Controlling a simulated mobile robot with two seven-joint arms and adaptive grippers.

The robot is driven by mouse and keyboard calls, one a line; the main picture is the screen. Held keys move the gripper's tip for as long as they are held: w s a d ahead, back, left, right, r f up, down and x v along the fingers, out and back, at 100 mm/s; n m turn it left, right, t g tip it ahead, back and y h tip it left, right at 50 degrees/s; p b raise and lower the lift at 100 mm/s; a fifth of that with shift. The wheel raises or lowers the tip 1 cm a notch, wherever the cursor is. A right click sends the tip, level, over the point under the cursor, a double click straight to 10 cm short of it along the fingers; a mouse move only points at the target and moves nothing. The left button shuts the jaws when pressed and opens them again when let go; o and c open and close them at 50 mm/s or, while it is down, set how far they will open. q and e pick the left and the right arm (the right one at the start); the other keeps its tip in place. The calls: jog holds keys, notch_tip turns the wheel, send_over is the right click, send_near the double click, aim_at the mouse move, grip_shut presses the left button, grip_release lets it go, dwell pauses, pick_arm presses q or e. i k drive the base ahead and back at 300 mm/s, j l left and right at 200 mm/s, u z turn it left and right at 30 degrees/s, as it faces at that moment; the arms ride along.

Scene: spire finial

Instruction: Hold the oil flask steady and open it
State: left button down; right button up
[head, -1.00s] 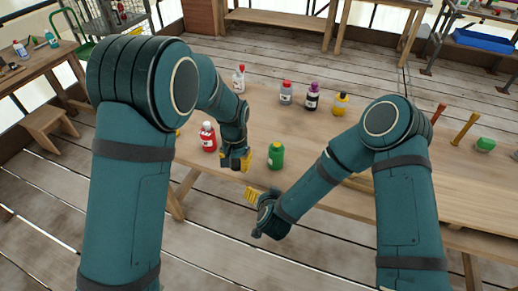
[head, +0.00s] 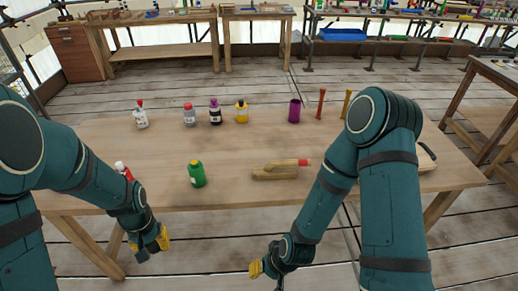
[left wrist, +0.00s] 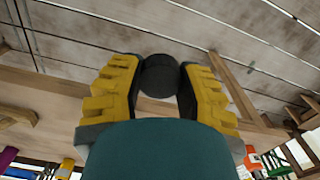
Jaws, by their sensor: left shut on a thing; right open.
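My left gripper (head: 152,246) is in front of the table's near edge, with yellow fingers. In the left wrist view its fingers (left wrist: 160,85) are shut on a dark, round-ended thing (left wrist: 160,75); what that thing is, I cannot tell. My right gripper (head: 258,268) is open and empty, low in front of the table. No bottle is clearly marked as the oil flask. A green bottle (head: 197,175) with a yellow-green cap stands upright near the front edge.
Along the back of the table (head: 340,190) stand a white bottle (head: 141,119), a grey bottle (head: 190,118), a dark-labelled bottle (head: 215,115), a yellow bottle (head: 241,113) and a purple cup (head: 294,111). A wooden piece with a red tip (head: 275,171) lies mid-table.

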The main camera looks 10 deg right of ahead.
aim_at(196, 170)
jog(key=i+z, duration=0.1)
jog(key=z, duration=0.3)
jog(key=i+z, duration=0.1)
jog(key=z, duration=0.35)
jog(key=j+z, duration=0.1)
jog(key=z, duration=0.3)
jog(key=i+j+z, duration=0.4)
jog(key=j+z, duration=0.2)
jog(key=i+j, duration=0.1)
jog(key=j, duration=0.2)
jog(key=i+j, duration=0.15)
jog(key=j, duration=0.15)
jog(key=i+j+z, duration=0.1)
jog(key=j, duration=0.25)
